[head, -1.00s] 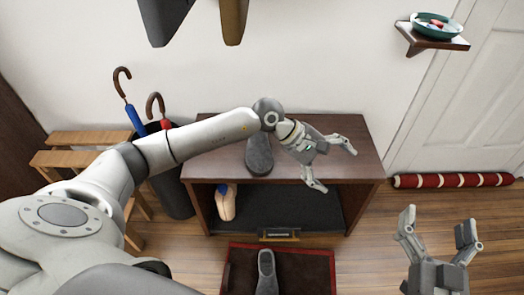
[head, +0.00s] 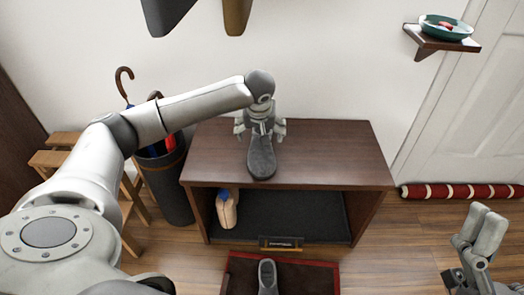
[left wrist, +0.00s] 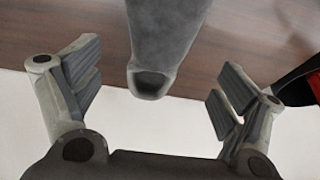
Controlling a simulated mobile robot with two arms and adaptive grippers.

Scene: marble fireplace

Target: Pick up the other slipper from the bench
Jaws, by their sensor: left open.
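A grey slipper (head: 261,160) lies on the dark wooden bench (head: 330,150), pointing toward the front edge. My left gripper (head: 261,128) is at its far end, over the back of the bench top, with the fingers apart on either side. In the left wrist view, the slipper (left wrist: 165,45) reaches into the space between the open fingers of the left gripper (left wrist: 160,78), with a gap on each side. Another grey slipper (head: 267,276) lies on the red-bordered mat (head: 318,275) on the floor. My right gripper (head: 482,232) is at the lower right, empty, its fingers overlapping in this view.
A beige shoe-like item (head: 226,208) stands on the bench's lower shelf. An umbrella bin (head: 165,190) and wooden stool (head: 65,140) are to the left. A wall shelf (head: 440,42) holds a green bowl (head: 445,27). A red striped roll (head: 460,191) lies by the door.

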